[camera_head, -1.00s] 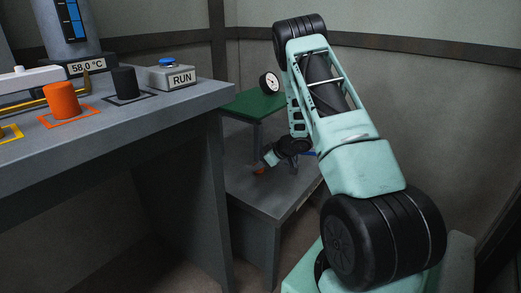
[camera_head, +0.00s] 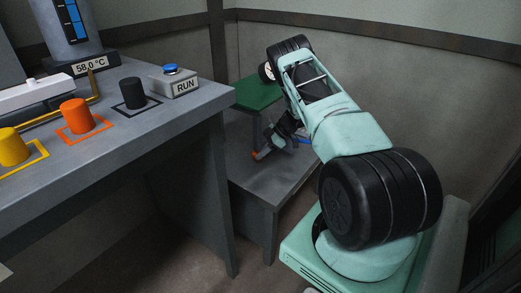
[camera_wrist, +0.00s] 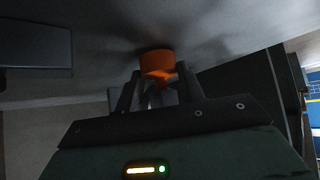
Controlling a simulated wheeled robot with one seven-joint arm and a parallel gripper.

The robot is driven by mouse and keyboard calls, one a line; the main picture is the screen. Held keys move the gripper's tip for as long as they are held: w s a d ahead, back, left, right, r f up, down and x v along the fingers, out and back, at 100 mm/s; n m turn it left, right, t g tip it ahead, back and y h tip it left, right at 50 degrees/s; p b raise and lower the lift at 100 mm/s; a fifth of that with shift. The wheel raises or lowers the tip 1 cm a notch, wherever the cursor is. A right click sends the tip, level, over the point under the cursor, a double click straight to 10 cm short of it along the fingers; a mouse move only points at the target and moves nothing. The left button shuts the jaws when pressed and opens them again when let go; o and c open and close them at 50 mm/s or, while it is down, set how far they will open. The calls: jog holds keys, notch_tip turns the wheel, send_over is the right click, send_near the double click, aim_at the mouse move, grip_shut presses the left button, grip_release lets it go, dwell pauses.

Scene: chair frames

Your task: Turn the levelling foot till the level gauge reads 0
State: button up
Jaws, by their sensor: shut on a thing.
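The orange levelling foot (camera_wrist: 157,62) shows in the wrist view between the two dark fingers of my gripper (camera_wrist: 160,92), which is shut on it. In the head view only a small orange patch of the foot (camera_head: 254,155) shows beside my gripper (camera_head: 262,151), low under the green plate (camera_head: 258,94). The round white level gauge (camera_head: 266,73) stands at the plate's back edge. My arm partly covers it, and its reading cannot be made out.
A low grey stand (camera_head: 262,182) carries the plate and foot. A grey bench (camera_head: 130,150) on the left holds yellow, orange and black knobs, a RUN box with a blue button (camera_head: 171,69) and a 58.0 °C display. A wall stands close behind.

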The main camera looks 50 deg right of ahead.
dwell(0.5)
jog(key=o, duration=1)
jog(key=shift+c, duration=0.2)
jog(key=p+v, duration=0.1)
jog(key=v, duration=0.6)
jog(key=shift+s+d+r, duration=0.1)
jog(key=shift+d, duration=0.15)
